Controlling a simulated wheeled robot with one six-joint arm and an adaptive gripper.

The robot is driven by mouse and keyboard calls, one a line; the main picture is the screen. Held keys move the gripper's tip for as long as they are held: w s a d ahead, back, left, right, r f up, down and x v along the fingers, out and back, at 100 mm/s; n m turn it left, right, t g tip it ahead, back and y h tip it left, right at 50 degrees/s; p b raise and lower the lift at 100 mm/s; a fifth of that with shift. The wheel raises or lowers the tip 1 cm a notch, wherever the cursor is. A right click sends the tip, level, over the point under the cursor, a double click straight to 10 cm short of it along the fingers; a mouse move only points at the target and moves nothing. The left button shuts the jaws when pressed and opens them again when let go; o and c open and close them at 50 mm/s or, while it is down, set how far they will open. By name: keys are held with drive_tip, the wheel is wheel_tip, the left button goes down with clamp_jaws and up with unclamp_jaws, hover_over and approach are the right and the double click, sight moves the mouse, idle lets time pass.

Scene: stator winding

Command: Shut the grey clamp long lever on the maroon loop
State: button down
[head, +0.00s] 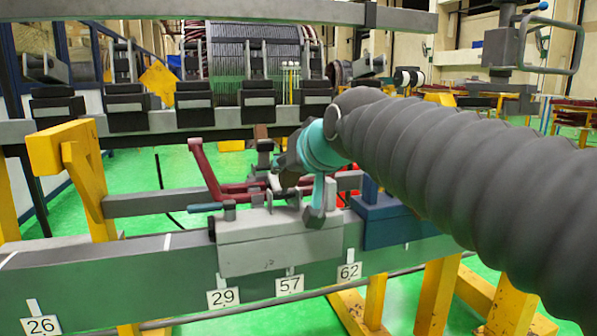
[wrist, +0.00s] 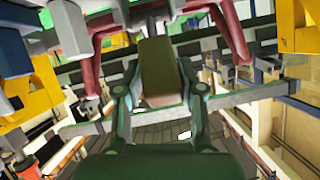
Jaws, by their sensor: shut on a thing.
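The grey clamp (head: 268,245) sits on the long grey-green beam, its block beside a blue one. The maroon loop (head: 208,172) rises at its left and runs behind the clamp top; maroon bars also show in the wrist view (wrist: 88,66). My teal gripper (head: 300,196) reaches down onto the clamp's top from the right. In the wrist view its two dark green fingers (wrist: 160,108) stand either side of a brownish block. The gripper is shut on what seems to be the long lever, mostly hidden by the fingers. A short teal-tipped handle (head: 205,207) lies at the clamp's left.
The blue block (head: 395,222) stands close right of the clamp. Number tags, such as 57 (head: 289,285), hang on the beam (head: 130,270). A yellow frame (head: 75,160) stands at left. A rail with several black clamps (head: 195,100) crosses behind.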

drive_tip(key=shift+w+a+r+g+h, duration=0.35)
drive_tip(key=shift+w+r+g, duration=0.2)
drive_tip(key=shift+g, duration=0.35)
drive_tip(key=shift+f, duration=0.15)
drive_tip(key=c, duration=0.8)
unclamp_jaws()
drive_tip(key=shift+s+a, duration=0.1)
drive_tip(key=shift+a, duration=0.1)
drive_tip(key=shift+d, duration=0.1)
drive_tip(key=shift+d, duration=0.1)
drive_tip(key=shift+s+d+r, duration=0.1)
drive_tip(key=shift+r, duration=0.1)
drive_tip(key=v, duration=1.1)
drive_tip(key=shift+s+r, duration=0.1)
drive_tip(key=shift+r, duration=0.15)
